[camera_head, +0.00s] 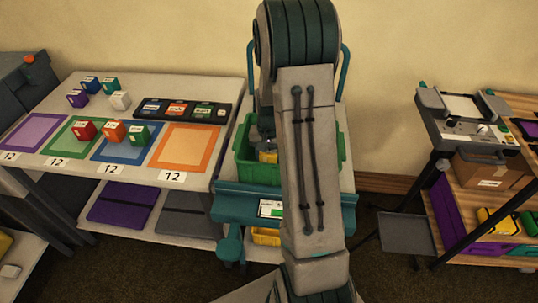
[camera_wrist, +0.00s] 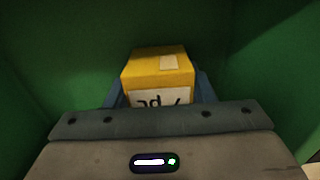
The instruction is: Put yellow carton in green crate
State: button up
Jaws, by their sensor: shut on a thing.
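The yellow carton (camera_wrist: 155,70) is held between the blue fingers of my gripper (camera_wrist: 160,95) in the wrist view. It has a pale patch on top and a white label with dark marks on its near face. Green walls of the green crate (camera_wrist: 60,60) surround it in that view. In the head view the green crate (camera_head: 243,139) stands on a teal cart, and a small part of the yellow carton (camera_head: 268,157) shows inside its outline. I cannot tell whether the carton touches the crate floor.
A white table (camera_head: 215,97) at the left bears several coloured blocks, coloured squares and a black tray (camera_head: 181,110). A wooden shelf unit (camera_head: 470,185) stands at the right with a brown box (camera_head: 487,170). A yellow bin (camera_head: 266,236) sits low on the cart.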

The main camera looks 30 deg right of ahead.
jog(key=o, duration=1)
jog(key=shift+f, duration=0.1)
jog(key=shift+o, duration=0.2)
notch_tip(320, 180, up, 12)
jog(key=s+a+r+n+t, duration=0.1)
jog(key=s+a+r+n, duration=0.2)
jog(key=s+a, duration=0.3)
jog(key=s+a+r+n+t, duration=0.2)
jog(key=s+a, duration=0.5)
jog(key=s, duration=0.6)
notch_tip(320, 180, up, 3)
jog(key=shift+a+f+n, duration=0.15)
jog(key=shift+a+n, duration=0.15)
jog(key=shift+n, duration=0.6)
